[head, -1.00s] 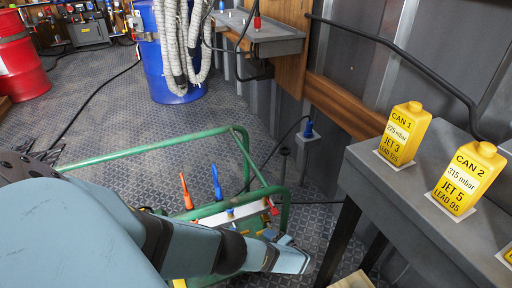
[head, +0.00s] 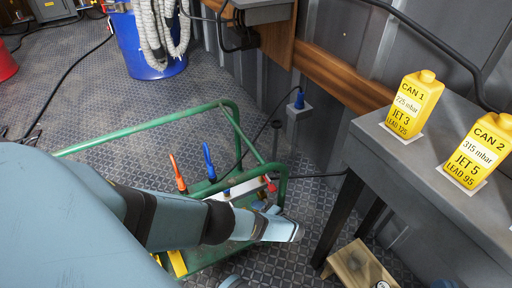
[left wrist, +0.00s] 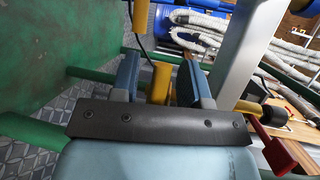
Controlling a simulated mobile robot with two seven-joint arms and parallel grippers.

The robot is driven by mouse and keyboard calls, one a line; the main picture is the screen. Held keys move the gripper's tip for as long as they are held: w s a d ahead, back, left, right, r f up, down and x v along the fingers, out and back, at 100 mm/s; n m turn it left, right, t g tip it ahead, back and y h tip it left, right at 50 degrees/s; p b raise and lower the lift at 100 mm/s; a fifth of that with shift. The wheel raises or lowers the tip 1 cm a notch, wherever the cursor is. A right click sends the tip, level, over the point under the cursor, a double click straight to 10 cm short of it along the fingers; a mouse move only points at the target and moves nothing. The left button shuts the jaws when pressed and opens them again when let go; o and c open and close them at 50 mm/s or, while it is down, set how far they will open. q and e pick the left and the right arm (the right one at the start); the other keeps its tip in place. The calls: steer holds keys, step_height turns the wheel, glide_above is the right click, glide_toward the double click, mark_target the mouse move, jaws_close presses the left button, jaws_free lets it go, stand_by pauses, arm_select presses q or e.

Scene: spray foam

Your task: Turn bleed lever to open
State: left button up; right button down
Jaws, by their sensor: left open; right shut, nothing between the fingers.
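My left gripper (head: 284,230) reaches over the green-framed machine (head: 150,143) from the left. In the left wrist view the left gripper (left wrist: 160,80) is open, its two blue fingers apart with a yellow part (left wrist: 160,84) between them. Whether they touch it is unclear. An orange-handled lever (head: 177,172) and a blue-handled lever (head: 208,162) stand up from the machine. A small red part (head: 270,184) sits at its right end. A red part (left wrist: 275,148) shows right of the fingers in the wrist view. I cannot tell which part is the bleed lever. My right gripper is not recognisable.
A grey table (head: 440,180) with yellow cans CAN 1 (head: 412,105) and CAN 2 (head: 480,150) stands at the right. A wooden stool (head: 358,266) is below it. A blue barrel (head: 146,50) with pale hoses stands behind. Patterned floor between is mostly clear, crossed by cables.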

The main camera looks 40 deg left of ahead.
arm_select(q)
jaws_close()
